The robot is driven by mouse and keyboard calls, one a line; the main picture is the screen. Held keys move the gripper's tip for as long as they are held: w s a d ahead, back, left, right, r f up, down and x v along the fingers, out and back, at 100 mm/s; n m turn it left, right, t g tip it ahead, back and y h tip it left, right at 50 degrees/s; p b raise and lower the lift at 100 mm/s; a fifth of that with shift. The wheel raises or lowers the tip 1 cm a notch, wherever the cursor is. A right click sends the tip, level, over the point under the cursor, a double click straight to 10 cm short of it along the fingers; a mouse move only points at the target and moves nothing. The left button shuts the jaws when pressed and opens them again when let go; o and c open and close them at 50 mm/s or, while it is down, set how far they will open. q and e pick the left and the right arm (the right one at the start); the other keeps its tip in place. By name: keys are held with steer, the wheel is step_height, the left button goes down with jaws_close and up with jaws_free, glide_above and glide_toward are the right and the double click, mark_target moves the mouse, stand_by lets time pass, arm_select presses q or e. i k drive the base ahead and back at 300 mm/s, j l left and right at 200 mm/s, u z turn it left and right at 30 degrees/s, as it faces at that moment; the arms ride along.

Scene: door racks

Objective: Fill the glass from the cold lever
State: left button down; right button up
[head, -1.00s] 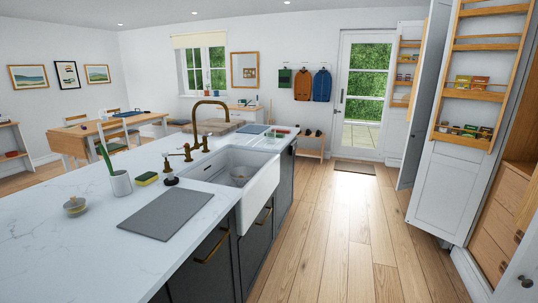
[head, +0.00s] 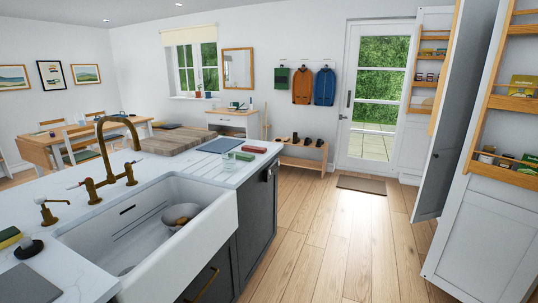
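The brass tap (head: 109,178) stands behind the white sink, with a tall curved spout over the basin and a small lever on each side. The left lever (head: 77,185) and right lever (head: 134,163) are too small for me to read a hot or cold mark. What looks like a small clear glass (head: 229,160) stands on the worktop beyond the sink's far end. It is faint, and I cannot see whether it holds anything. Neither of my grippers shows in the head view.
The white sink (head: 221,224) holds a bowl (head: 181,214). A wooden board (head: 178,140) lies behind. Open floor (head: 320,235) runs right of the island; an open cupboard door (head: 455,120) stands further right.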

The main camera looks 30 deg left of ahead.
mark_target(128, 165)
steer(key=i+u, duration=0.25)
steer(key=i, duration=0.25)
steer(key=i+l+u, duration=0.2)
steer(key=i, duration=0.35)
steer(key=i+l+u, duration=0.25)
steer(key=i, duration=0.25)
